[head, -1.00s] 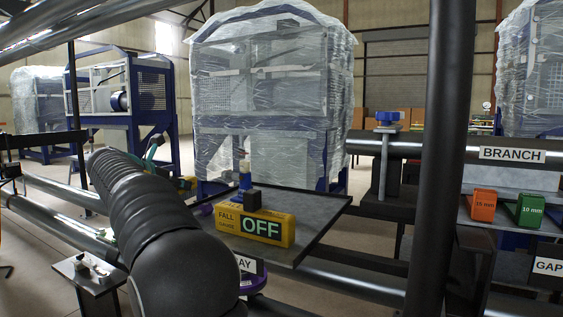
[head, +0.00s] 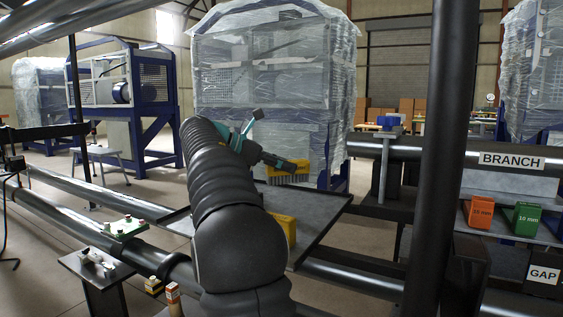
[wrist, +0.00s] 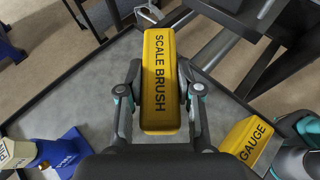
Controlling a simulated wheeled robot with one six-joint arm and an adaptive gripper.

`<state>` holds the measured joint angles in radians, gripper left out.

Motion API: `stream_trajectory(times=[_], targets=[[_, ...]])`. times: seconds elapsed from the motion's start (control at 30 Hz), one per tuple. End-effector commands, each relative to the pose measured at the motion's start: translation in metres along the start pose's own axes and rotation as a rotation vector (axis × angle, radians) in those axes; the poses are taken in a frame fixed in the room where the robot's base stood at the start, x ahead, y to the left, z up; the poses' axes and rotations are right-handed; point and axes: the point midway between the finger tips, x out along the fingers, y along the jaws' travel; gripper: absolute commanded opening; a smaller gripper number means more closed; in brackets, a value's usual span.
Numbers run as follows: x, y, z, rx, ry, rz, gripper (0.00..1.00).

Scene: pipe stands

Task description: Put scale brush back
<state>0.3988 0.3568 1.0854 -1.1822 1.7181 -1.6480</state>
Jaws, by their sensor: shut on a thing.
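The scale brush is a yellow block with dark lettering on top in the wrist view (wrist: 159,95). In the head view the brush (head: 302,170) shows its bristles pointing down. My gripper (wrist: 160,74) is shut on it, one finger on each long side; it also shows in the head view (head: 279,162). The brush is held above the grey tray (head: 322,208), apart from it as far as I can tell. The tray also fills much of the wrist view (wrist: 85,98).
A blue item (wrist: 62,150) sits at the tray's lower left in the wrist view. A dark upright post (head: 440,150) stands right of the tray.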

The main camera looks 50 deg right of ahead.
Motion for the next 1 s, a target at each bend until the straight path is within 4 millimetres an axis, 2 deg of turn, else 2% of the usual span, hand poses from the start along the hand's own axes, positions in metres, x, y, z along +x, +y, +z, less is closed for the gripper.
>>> stream_trajectory(times=[0.5,1.0], targets=[[0.021,0.0,-0.05,-0.001,0.0,0.002,0.0],[0.03,0.0,-0.072,-0.001,0.0,0.003,0.0]])
